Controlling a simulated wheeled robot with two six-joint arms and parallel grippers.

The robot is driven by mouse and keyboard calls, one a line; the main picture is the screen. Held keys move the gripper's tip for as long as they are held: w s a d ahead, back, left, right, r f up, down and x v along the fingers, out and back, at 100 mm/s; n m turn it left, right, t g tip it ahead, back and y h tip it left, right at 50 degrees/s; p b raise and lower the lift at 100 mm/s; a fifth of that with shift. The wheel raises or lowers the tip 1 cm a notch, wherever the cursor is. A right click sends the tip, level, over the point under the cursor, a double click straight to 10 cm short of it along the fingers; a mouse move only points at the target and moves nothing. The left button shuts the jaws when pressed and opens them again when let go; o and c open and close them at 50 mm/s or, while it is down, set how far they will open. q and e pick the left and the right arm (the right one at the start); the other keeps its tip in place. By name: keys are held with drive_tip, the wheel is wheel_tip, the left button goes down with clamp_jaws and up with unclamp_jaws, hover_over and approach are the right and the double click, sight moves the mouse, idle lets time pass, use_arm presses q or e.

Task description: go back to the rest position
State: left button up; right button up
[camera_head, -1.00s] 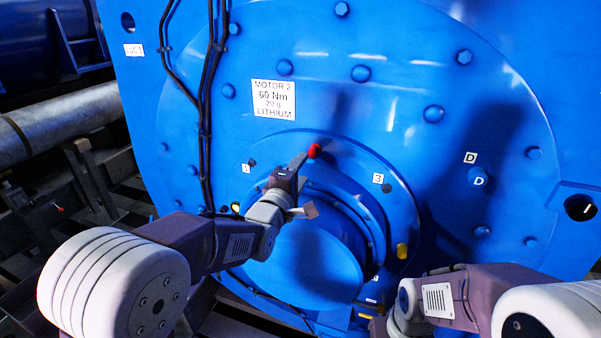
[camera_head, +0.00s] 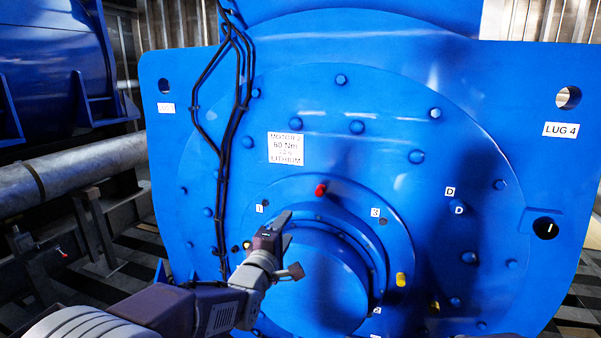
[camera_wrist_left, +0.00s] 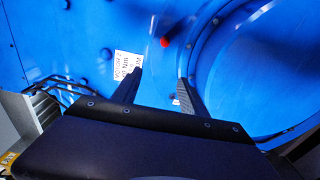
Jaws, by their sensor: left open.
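My left gripper (camera_head: 287,229) is open and empty in front of the blue motor (camera_head: 330,85), below and left of a red plug (camera_head: 320,190). In the left wrist view its two fingers (camera_wrist_left: 160,78) stand apart with nothing between them. The red plug (camera_wrist_left: 165,42) sits on the motor's ring beyond the fingertips there. My right gripper is in neither current view. The left arm hides part of the motor's lower left.
A white MOTOR 2 label (camera_head: 286,148) is on the motor face. Black cables (camera_head: 232,110) run down its left side. A yellow plug (camera_head: 401,279) sits lower right on the ring. A grey pipe (camera_head: 70,165) and stands are at left.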

use_arm(q)
drive_tip(key=s+a+f+m+g+y, duration=0.2)
drive_tip(key=s+a+f+g+y, duration=0.35)
drive_tip(key=a+f, duration=0.8)
drive_tip(key=s+f+m+g, duration=0.5)
drive_tip(key=s+f+m, duration=0.1)
drive_tip(key=s, duration=0.5)
drive_tip(key=s+f+m+g, duration=0.5)
drive_tip(key=s+f, duration=0.3)
drive_tip(key=s, duration=0.4)
drive_tip(key=shift+s+a+f+m+h, duration=0.2)
drive_tip(key=shift+s+f+m+h, duration=0.15)
drive_tip(key=shift+m, duration=0.45)
drive_tip(key=shift+g, duration=0.25)
